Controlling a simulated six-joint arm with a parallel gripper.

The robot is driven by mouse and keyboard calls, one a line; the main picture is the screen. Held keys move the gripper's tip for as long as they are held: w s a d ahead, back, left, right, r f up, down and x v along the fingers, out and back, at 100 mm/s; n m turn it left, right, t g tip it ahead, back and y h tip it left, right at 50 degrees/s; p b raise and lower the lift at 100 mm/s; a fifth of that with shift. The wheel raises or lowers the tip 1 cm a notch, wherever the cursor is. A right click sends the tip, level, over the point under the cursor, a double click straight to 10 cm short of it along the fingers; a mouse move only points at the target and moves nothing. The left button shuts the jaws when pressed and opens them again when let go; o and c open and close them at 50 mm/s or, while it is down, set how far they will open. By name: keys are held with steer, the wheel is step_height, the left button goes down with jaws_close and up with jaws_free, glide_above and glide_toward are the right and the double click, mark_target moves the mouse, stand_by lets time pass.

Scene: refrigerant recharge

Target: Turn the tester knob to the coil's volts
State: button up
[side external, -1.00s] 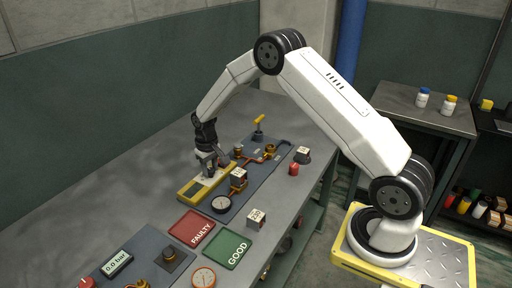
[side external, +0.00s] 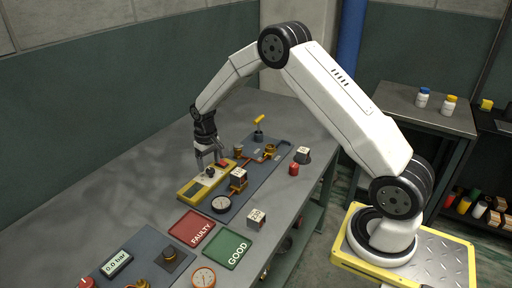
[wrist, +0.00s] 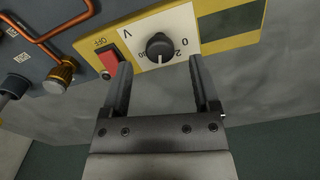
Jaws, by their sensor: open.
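The yellow tester (side external: 187,193) lies on the bench, with a white dial panel, a black knob (side external: 210,171) and a red switch (side external: 223,163). In the wrist view the knob (wrist: 160,46) has a white pointer mark towards the picture's bottom; the dial numbers are partly hidden and hard to read. The red switch (wrist: 110,60) is marked OFF, and the display (wrist: 228,25) is dark. My gripper (side external: 208,158) is open and empty just above the tester, its fingers on either side of the knob in the wrist view. A boxy coil (side external: 238,175) sits beside the tester; its label is unreadable.
A round gauge (side external: 221,204) and copper pipework (side external: 255,160) lie close to the tester. Red FAULTY (side external: 190,228) and green GOOD (side external: 228,248) mats lie in front. Other boxes stand near the GOOD mat (side external: 256,217) and at the right (side external: 302,153). The bench's left side is clear.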

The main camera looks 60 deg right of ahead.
mark_target(210, 170)
steer(key=shift+r, duration=2.65)
steer(key=shift+s+a+r, duration=0.25)
steer(key=shift+s+a, duration=0.1)
steer(key=shift+s, duration=0.1)
steer(key=s+a+r+n+t, duration=0.1)
steer(key=s+a, duration=0.3)
steer(key=s, duration=0.7)
steer(key=s+a+r+n+t, duration=0.1)
steer(key=s+a, duration=0.4)
steer(key=s, duration=0.6)
steer(key=shift+s+r+n+t, duration=0.25)
steer(key=shift+r+n+t, duration=0.05)
steer(key=shift+r, duration=0.15)
steer(key=shift+c, duration=0.2)
